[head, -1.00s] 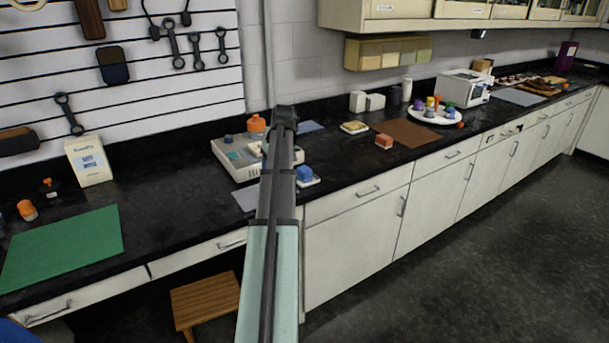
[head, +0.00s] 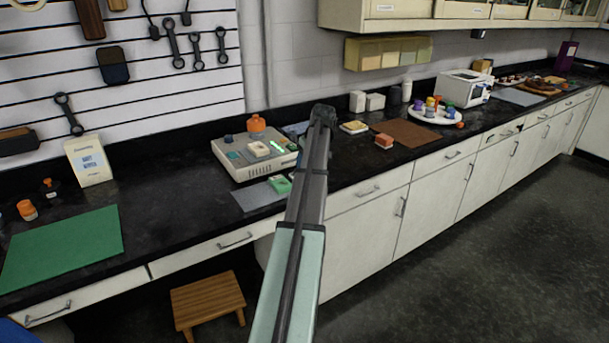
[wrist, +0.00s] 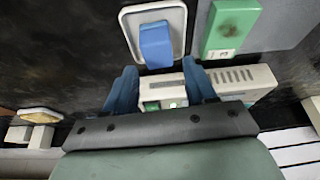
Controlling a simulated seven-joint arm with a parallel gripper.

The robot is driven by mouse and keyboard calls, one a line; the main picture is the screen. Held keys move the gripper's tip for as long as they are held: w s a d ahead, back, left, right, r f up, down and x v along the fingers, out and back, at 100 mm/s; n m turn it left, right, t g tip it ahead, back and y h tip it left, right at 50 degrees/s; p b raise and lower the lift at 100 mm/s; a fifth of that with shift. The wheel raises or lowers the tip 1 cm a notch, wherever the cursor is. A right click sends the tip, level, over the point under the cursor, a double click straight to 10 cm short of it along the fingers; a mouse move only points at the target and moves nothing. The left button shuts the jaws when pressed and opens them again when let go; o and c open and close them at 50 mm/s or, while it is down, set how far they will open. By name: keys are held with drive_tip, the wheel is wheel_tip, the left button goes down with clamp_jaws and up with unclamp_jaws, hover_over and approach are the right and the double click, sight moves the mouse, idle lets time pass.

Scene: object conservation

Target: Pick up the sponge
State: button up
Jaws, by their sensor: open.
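My gripper (wrist: 161,86) is open in the wrist view, its two blue fingers apart with nothing between them. A blue block (wrist: 156,44), which looks like a sponge, lies on a white dish (wrist: 178,18) just beyond the fingertips. In the head view my arm hides this block and its dish. A yellowish, sponge-like block (head: 354,126) sits on a small dish farther right along the counter, and shows at the left in the wrist view (wrist: 40,115). I cannot tell for certain which one is the sponge.
A green block (wrist: 230,28) with a dark stain lies on a grey mat (head: 254,197) beside the blue block's dish. A pale instrument box (head: 232,163) stands behind. An orange block (head: 384,141) lies on a brown mat (head: 414,132).

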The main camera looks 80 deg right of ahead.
drive_tip(key=shift+s+x, duration=0.1)
drive_tip(key=shift+x, duration=1.55)
drive_tip(key=shift+s+x, duration=0.15)
drive_tip(key=shift+x, duration=1.45)
drive_tip(key=shift+f, duration=0.1)
drive_tip(key=c, duration=0.7)
wheel_tip(320, 180, up, 10)
drive_tip(key=shift+r, duration=0.1)
